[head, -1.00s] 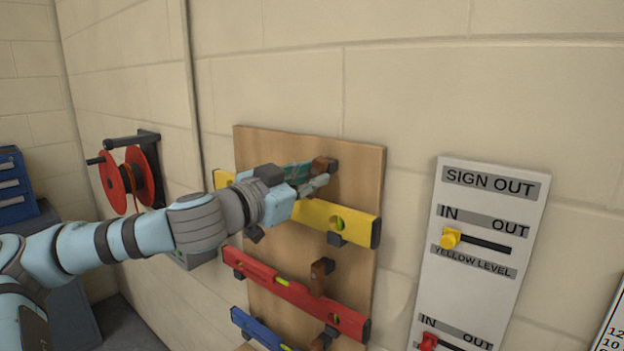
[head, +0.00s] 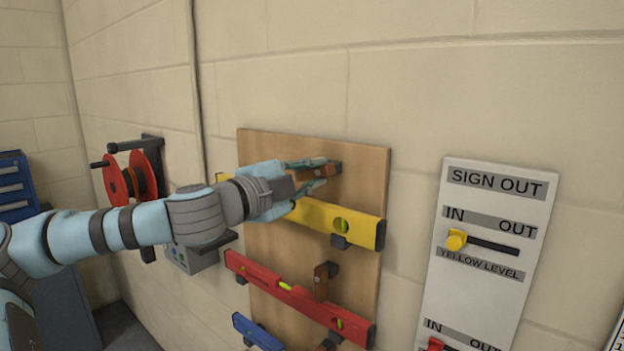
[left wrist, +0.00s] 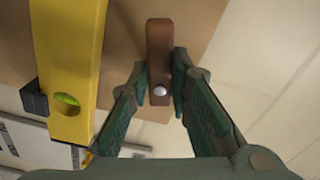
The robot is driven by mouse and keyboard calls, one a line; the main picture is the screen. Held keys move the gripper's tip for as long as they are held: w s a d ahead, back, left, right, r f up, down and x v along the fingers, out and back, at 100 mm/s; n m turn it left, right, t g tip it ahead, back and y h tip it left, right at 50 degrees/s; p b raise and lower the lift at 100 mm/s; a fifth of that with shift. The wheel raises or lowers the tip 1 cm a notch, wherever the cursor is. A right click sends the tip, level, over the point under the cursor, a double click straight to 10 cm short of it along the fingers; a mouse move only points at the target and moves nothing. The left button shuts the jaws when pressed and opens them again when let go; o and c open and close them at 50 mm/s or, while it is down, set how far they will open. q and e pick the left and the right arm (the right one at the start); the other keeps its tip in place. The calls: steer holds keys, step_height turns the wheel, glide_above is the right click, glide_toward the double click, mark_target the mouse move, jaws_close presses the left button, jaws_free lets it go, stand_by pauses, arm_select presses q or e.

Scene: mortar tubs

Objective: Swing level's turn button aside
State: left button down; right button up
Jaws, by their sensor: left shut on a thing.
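The yellow level (head: 345,223) lies across the upper part of the wooden board, and its end with a green vial shows in the left wrist view (left wrist: 75,75). A brown turn button (head: 325,169) sits just above the level, lying roughly sideways in the head view. It shows in the left wrist view (left wrist: 159,45) with a pale round screw head. My left gripper (head: 318,176) is shut on the turn button, one finger on each side of it. The left gripper also shows in the left wrist view (left wrist: 160,92). My right gripper is not in view.
A red level (head: 290,294) with its own turn button (head: 321,281) and a blue level (head: 257,333) hang lower on the board (head: 365,165). A sign-out panel (head: 488,255) is to the right. A red cable reel (head: 130,178) is at the left.

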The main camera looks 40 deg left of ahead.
arm_select(q)
steer(key=shift+r+m+b, duration=0.1)
steer(key=shift+m+b, duration=0.2)
steer(key=shift+m, duration=1.3)
steer(key=shift+d, duration=0.1)
steer(key=c, duration=1.5)
jaws_free()
steer(key=shift+s, duration=0.1)
steer(key=shift+r, duration=0.15)
